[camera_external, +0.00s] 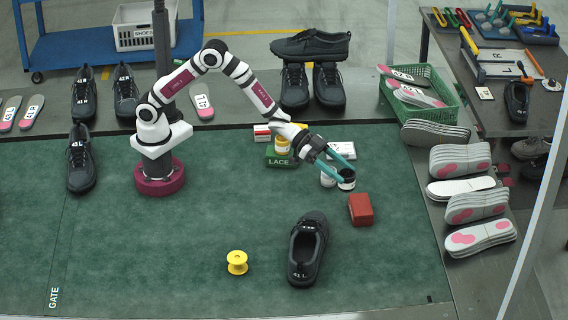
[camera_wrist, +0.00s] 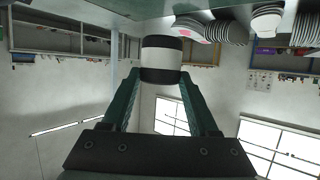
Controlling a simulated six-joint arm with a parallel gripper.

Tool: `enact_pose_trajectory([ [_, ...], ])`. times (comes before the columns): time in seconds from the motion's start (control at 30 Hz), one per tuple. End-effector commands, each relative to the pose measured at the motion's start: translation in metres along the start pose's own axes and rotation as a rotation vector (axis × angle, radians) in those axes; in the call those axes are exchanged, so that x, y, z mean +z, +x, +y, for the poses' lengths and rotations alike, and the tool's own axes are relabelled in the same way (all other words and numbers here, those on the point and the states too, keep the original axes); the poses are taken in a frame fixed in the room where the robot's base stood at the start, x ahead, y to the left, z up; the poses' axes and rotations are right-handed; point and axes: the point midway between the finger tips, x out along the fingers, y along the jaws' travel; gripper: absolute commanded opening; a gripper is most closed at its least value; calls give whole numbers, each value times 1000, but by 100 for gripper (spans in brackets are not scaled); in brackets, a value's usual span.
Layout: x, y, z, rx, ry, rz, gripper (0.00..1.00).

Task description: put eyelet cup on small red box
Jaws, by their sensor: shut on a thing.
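The eyelet cup (camera_external: 346,180), white with black bands, is between the fingers of my gripper (camera_external: 340,168). In the wrist view the cup (camera_wrist: 161,58) is clasped at the fingertips of my gripper (camera_wrist: 160,82), with its white middle band showing. The small red box (camera_external: 360,209) lies on the green mat just in front and to the right of the cup, apart from it. The outside view does not clearly show whether the cup is off the mat.
A green lace box (camera_external: 279,160) with a yellow-and-white cup (camera_external: 282,145) is behind left. A black shoe (camera_external: 308,250) and a yellow spool (camera_external: 237,262) are in front. White boxes lie behind.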

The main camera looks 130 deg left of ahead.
Motion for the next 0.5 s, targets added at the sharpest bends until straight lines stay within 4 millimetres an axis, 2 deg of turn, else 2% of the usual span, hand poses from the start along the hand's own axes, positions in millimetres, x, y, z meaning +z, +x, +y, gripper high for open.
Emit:
enact_pose_trajectory([
  [0.03, -4, -1, 19, 8, 2, -2, 0],
  [0.1, -7, -3, 35, 10, 2, -8, 0],
  [0.17, -5, -3, 38, 9, 1, -12, 0],
  [0.27, 7, 5, 18, 5, -2, -15, 0],
  [0.4, 29, 23, -27, 5, -1, -14, 0],
  [0.5, 41, 33, -52, 6, 0, -13, 0],
])
